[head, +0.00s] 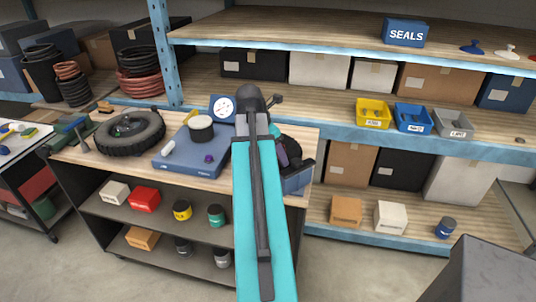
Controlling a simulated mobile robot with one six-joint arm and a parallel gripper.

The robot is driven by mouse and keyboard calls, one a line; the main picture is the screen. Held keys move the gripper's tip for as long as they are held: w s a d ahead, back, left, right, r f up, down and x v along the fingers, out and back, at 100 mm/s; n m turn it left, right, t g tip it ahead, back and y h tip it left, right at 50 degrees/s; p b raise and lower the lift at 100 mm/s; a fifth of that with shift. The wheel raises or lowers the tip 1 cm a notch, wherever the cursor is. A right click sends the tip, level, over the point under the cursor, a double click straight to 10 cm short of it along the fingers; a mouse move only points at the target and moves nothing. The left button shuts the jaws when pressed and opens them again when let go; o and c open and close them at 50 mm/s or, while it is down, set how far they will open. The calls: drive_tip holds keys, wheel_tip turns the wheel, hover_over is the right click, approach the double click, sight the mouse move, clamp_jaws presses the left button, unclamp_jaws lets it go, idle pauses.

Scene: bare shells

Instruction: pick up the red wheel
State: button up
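A small red thing (532,57) shows at the far right end of the upper shelf, cut off by the picture edge. It lies in line with a blue knobbed piece (472,47) and a white one (506,51); I cannot tell for sure that it is the red wheel. No other red wheel shows. My teal and black arm rises in the middle, over the workbench, well left of the red thing. Dark parts at its far end (297,165) show beside the arm, but the fingers cannot be made out.
The upper shelf (300,33) holds a blue SEALS box (405,33). Yellow (373,114), blue and grey bins stand on the shelf below. The workbench (90,158) bears a black tyre (130,132) and a blue scale (190,158). A dark grey block (485,275) fills the lower right corner.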

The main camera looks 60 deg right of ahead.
drive_tip(key=shift+p+x, duration=0.7)
drive_tip(key=shift+x, duration=1.35)
drive_tip(key=shift+s, duration=0.1)
drive_tip(key=shift+r, duration=0.1)
drive_tip(key=c, duration=1.2)
drive_tip(key=shift+d+r, duration=0.1)
wheel_tip(320, 180, up, 10)
drive_tip(key=b, duration=0.2)
